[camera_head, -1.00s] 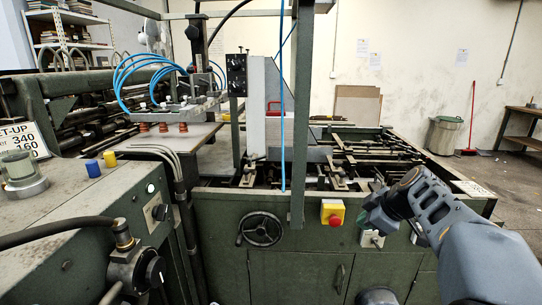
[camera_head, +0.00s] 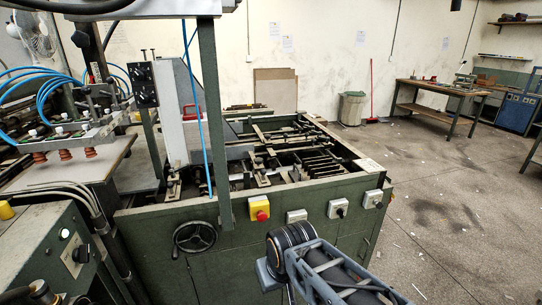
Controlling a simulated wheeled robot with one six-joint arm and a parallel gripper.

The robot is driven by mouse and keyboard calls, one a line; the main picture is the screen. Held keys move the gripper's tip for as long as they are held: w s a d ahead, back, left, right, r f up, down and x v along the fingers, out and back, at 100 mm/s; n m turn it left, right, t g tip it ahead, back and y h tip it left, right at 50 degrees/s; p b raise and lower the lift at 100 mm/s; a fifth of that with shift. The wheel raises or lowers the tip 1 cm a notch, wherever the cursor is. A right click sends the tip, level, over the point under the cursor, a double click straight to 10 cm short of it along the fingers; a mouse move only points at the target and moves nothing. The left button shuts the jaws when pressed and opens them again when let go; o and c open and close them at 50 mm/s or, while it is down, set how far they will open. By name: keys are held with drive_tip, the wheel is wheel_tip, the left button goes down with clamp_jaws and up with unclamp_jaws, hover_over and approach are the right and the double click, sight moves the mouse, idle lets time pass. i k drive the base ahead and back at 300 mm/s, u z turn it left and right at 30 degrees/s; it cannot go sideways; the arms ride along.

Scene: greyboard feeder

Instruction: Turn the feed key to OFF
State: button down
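Three small grey-white switch boxes are on the green machine's front panel, right of a yellow box with a red button (camera_head: 260,210). The left switch box (camera_head: 297,216) has a small dark part on its face. The middle one (camera_head: 338,208) and the right one (camera_head: 373,198) each carry a dark knob or key. Their labels are too small to read, so I cannot tell which is the feed key or where it points. My arm rises from the bottom right to a dark round joint below the left box. My gripper's fingers do not show.
A handwheel (camera_head: 195,237) is on the panel to the left. A blue hose (camera_head: 200,120) and a green upright post (camera_head: 214,120) stand before the machine. The floor (camera_head: 450,200) to the right is mostly open, with a workbench (camera_head: 437,102) at the back.

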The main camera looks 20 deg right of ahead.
sight(379, 205)
drive_tip(key=z, duration=1.05)
drive_tip(key=k, duration=0.6)
drive_tip(key=u, duration=0.7)
drive_tip(key=i, duration=0.65)
drive_tip(key=z, duration=0.7)
drive_tip(key=i, duration=0.75)
drive_tip(key=z, duration=0.6)
